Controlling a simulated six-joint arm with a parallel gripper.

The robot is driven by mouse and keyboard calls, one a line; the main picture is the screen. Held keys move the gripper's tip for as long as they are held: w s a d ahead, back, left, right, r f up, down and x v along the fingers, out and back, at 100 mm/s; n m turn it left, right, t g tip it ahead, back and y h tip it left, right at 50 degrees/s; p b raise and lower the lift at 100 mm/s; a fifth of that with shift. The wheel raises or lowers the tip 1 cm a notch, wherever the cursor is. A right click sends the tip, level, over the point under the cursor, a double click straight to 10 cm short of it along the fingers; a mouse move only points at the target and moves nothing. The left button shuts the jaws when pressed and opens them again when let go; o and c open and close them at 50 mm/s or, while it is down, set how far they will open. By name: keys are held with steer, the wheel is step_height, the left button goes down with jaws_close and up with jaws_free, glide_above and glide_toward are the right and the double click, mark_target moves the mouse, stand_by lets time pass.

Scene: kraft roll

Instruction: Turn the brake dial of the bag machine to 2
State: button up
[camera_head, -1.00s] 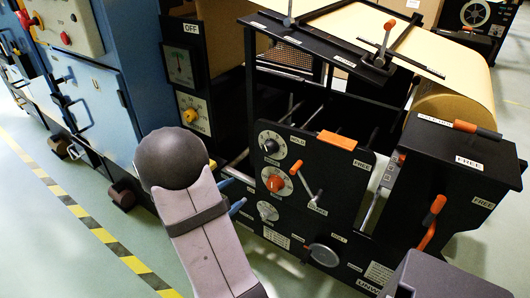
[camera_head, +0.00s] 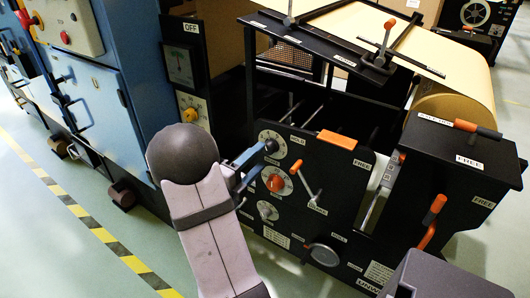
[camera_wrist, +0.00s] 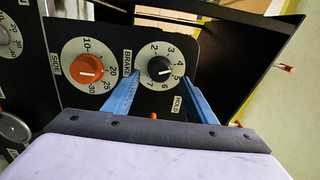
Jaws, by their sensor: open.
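The brake dial (camera_wrist: 160,69), a black knob on a white numbered plate, sits between my fingers in the wrist view. The BRAKE label (camera_wrist: 127,64) is just left of it. Its white pointer mark faces right, around 4 to 5; I cannot read it exactly. My gripper (camera_wrist: 164,78) is open, with one blue finger on each side of the dial. I cannot tell whether either finger touches the knob. In the head view the same dial (camera_head: 271,146) is at the upper left of the black panel, with my gripper (camera_head: 252,163) at its left, partly hidden by my wrist.
An orange dial (camera_wrist: 88,69) on a larger scale is close beside my left finger. A lever with a red handle (camera_head: 298,166) stands out from the panel (camera_head: 335,170) right of the dials. A small grey dial (camera_head: 266,211) is below. Floor is clear at left.

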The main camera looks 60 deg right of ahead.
mark_target(267, 150)
steer(key=shift+d, duration=2.3)
steer(key=shift+c, duration=0.6)
steer(key=c, duration=0.9)
